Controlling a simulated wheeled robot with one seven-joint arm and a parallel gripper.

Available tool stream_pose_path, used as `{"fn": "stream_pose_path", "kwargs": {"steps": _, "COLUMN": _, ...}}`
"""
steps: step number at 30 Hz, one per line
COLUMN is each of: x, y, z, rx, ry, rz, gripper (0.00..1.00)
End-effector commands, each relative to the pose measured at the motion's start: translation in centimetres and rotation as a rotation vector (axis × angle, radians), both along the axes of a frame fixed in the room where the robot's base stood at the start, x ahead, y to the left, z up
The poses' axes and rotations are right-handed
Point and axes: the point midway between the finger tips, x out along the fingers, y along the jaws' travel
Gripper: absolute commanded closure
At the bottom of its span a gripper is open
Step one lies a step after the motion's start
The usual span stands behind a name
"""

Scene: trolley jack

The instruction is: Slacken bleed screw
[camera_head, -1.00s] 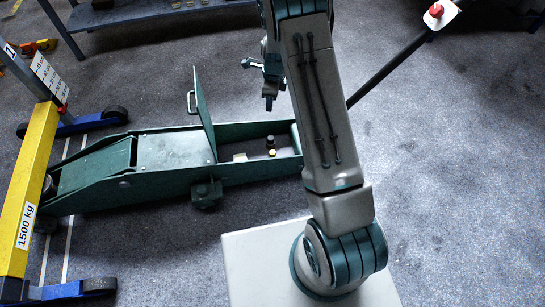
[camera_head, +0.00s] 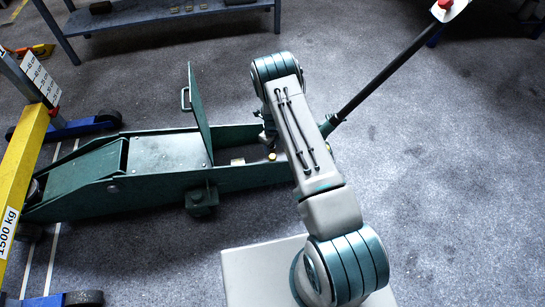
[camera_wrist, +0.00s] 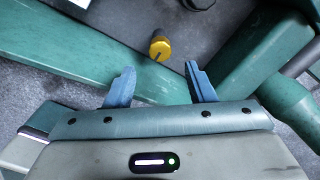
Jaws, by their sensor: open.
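The bleed screw appears to be the yellow round-headed screw (camera_wrist: 159,46) inside the green jack frame; a dark slot or bar shows on its side facing my gripper. It also shows in the head view (camera_head: 271,156), just left of my arm. My gripper (camera_wrist: 161,82) is open and empty, its two blue fingers apart. In the wrist view the screw head lies just beyond the fingertips, between their lines and not touching them. In the head view my gripper is mostly hidden behind my arm. The green trolley jack (camera_head: 155,180) lies on the floor.
The jack's cover plate (camera_head: 199,115) stands upright with a handle. A long black jack handle (camera_head: 385,73) slants up to the right. A black cap (camera_wrist: 200,3) is beyond the screw. A yellow 1500 kg post (camera_head: 20,185) stands left, a bench (camera_head: 170,17) behind.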

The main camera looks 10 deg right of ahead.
Motion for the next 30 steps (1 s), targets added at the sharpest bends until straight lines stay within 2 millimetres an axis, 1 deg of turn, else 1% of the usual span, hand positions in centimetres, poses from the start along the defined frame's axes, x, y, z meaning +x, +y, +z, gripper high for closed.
{"fn": "stream_pose_path", "kwargs": {"steps": 1, "x": -0.1, "y": 0.0, "z": -1.6, "rx": 0.0, "ry": 0.001, "rz": 0.0, "gripper": 0.51}}
{"fn": "stream_pose_path", "kwargs": {"steps": 3, "x": -0.1, "y": 0.0, "z": -2.9, "rx": 0.001, "ry": 0.002, "rz": 0.0, "gripper": 0.51}}
{"fn": "stream_pose_path", "kwargs": {"steps": 6, "x": -0.1, "y": 0.0, "z": -4.5, "rx": 0.001, "ry": 0.001, "rz": 0.0, "gripper": 0.51}}
{"fn": "stream_pose_path", "kwargs": {"steps": 9, "x": 0.0, "y": 0.0, "z": -5.6, "rx": 0.001, "ry": -0.001, "rz": 0.001, "gripper": 0.51}}
{"fn": "stream_pose_path", "kwargs": {"steps": 14, "x": 0.0, "y": 0.0, "z": -6.4, "rx": 0.001, "ry": -0.001, "rz": 0.0, "gripper": 0.51}}
{"fn": "stream_pose_path", "kwargs": {"steps": 22, "x": 0.0, "y": 0.0, "z": -6.5, "rx": 0.001, "ry": -0.001, "rz": 0.001, "gripper": 0.51}}
{"fn": "stream_pose_path", "kwargs": {"steps": 23, "x": 0.0, "y": 0.0, "z": -6.5, "rx": 0.001, "ry": -0.001, "rz": 0.001, "gripper": 0.53}}
{"fn": "stream_pose_path", "kwargs": {"steps": 24, "x": 0.0, "y": 0.0, "z": -6.5, "rx": 0.001, "ry": -0.001, "rz": 0.001, "gripper": 0.64}}
{"fn": "stream_pose_path", "kwargs": {"steps": 26, "x": 0.0, "y": 0.0, "z": -6.5, "rx": 0.001, "ry": -0.001, "rz": 0.001, "gripper": 0.81}}
{"fn": "stream_pose_path", "kwargs": {"steps": 27, "x": 0.0, "y": 0.0, "z": -6.5, "rx": 0.001, "ry": -0.001, "rz": 0.001, "gripper": 0.92}}
{"fn": "stream_pose_path", "kwargs": {"steps": 28, "x": 0.0, "y": 0.0, "z": -6.5, "rx": 0.001, "ry": -0.001, "rz": 0.001, "gripper": 0.95}}
{"fn": "stream_pose_path", "kwargs": {"steps": 30, "x": 0.0, "y": 0.0, "z": -6.5, "rx": 0.0, "ry": 0.0, "rz": 0.001, "gripper": 0.95}}
